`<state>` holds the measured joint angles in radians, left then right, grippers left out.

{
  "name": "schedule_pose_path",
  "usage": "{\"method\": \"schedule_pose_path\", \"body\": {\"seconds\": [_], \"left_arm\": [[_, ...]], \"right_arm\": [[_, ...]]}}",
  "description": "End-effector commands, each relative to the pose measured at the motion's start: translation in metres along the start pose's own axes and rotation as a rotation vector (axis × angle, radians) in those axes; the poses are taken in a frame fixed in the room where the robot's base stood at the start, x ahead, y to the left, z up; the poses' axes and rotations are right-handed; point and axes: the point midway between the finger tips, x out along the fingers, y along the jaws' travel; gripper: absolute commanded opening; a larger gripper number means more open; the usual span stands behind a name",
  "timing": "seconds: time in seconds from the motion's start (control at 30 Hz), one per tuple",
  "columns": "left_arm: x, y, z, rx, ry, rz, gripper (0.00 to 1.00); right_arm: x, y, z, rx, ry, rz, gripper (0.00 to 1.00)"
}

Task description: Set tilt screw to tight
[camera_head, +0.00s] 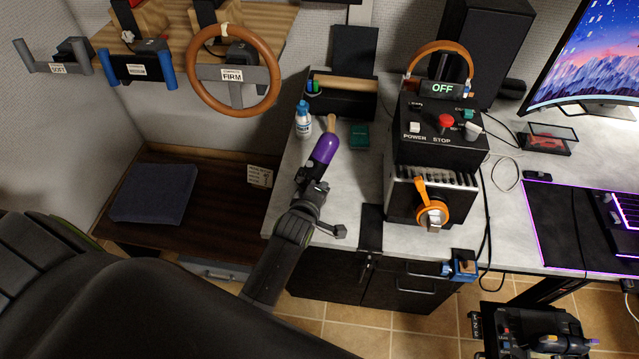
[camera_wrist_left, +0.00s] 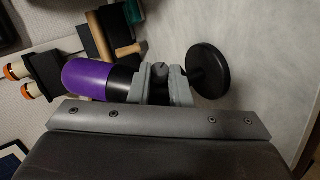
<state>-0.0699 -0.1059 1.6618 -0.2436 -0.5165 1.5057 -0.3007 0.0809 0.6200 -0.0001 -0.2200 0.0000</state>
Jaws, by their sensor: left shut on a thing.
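My left gripper (camera_head: 314,190) is above the light desk, its arm coming up from the lower left. In the left wrist view its grey fingers (camera_wrist_left: 166,82) are shut on a dark part between a rounded purple end (camera_wrist_left: 95,78) and a black round disc (camera_wrist_left: 209,70). The purple end (camera_head: 323,149) points away across the desk in the head view. Whether the disc belongs to the same piece is unclear. An orange lever knob (camera_head: 431,214) is on the front of a finned black box. No part is labelled as the tilt screw. My right gripper is not in view.
A control box (camera_head: 440,128) reading OFF stands right of my arm. A small white-and-blue bottle (camera_head: 303,120) and a green box (camera_head: 360,136) are near the purple end. A blue clamp (camera_head: 464,266) sits at the desk's front edge.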

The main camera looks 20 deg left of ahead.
Motion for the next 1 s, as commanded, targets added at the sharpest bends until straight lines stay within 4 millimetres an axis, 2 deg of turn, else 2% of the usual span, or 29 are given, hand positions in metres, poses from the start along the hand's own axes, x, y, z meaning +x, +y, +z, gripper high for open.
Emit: {"method": "schedule_pose_path", "body": {"seconds": [0.03, 0.3, 0.87, 0.9, 0.93, 1.0], "left_arm": [[-0.003, 0.006, -0.001, 0.011, 0.0, -0.027, 0.0], [-0.001, 0.005, 0.0, 0.053, -0.001, -0.13, 0.0], [0.001, 0.003, 0.0, 0.065, 0.0, -0.158, 0.0], [0.001, 0.003, 0.0, 0.065, 0.0, -0.158, 0.23], [0.001, 0.003, 0.0, 0.065, 0.0, -0.158, 0.27], [0.001, 0.003, 0.0, 0.065, 0.0, -0.158, 0.27]], "right_arm": [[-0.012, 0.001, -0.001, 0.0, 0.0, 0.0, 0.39], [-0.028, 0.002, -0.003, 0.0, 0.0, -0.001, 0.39], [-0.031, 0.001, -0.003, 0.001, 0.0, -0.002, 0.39], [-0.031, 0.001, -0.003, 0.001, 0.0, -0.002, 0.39], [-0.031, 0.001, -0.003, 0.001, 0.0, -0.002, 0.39], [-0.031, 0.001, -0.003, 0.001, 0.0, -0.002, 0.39]]}}
